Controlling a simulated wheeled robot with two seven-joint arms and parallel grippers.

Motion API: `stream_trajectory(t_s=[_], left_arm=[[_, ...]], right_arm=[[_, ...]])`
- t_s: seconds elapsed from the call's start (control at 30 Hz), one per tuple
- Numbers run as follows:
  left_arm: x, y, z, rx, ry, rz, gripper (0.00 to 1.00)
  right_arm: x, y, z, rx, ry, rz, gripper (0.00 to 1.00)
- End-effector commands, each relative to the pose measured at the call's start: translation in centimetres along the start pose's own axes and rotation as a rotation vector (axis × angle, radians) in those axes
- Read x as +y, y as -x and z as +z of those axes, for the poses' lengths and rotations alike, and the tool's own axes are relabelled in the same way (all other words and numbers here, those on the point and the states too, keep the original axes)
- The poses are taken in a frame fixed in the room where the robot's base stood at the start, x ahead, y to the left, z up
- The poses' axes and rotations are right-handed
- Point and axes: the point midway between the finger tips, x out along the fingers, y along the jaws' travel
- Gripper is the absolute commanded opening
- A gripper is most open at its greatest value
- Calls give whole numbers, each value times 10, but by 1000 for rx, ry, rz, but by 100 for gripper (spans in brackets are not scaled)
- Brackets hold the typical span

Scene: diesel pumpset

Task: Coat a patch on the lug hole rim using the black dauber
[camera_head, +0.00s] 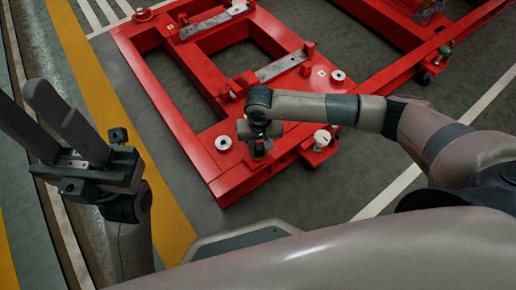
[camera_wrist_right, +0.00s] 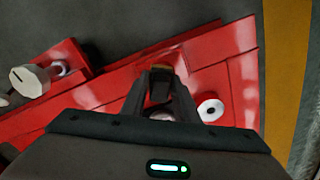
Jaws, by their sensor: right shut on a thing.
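My right gripper (camera_head: 260,150) is above the near corner of the red frame (camera_head: 240,182). In the right wrist view, its fingers (camera_wrist_right: 160,92) are shut on a small dark piece with an amber-brown end, which looks like the black dauber (camera_wrist_right: 160,84). Most of it is hidden by the fingers and wrist. A pale ring with a dark hole, likely a lug hole rim (camera_head: 223,143), lies on the frame left of the right gripper. A similar ring shows right of the fingers in the right wrist view (camera_wrist_right: 210,110). My left gripper (camera_head: 22,98) is open and empty, off to the left.
Another pale ring (camera_head: 338,76) sits farther back on the frame. A white capped piece (camera_head: 321,139) stands at the frame's right side, and a green-topped piece (camera_head: 443,52) farther right. Grey metal bars (camera_head: 280,68) lie across the frame. Grey floor surrounds it.

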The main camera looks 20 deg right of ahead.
Motion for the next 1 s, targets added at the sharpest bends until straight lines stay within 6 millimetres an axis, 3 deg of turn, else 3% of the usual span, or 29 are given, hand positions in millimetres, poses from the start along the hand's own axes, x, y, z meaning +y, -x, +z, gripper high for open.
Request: stream_trajectory(t_s=[1.0], left_arm=[[0, 6, 0, 0, 0, 0, 39]], right_arm=[[10, -3, -4, -1, -1, 6, 10]])
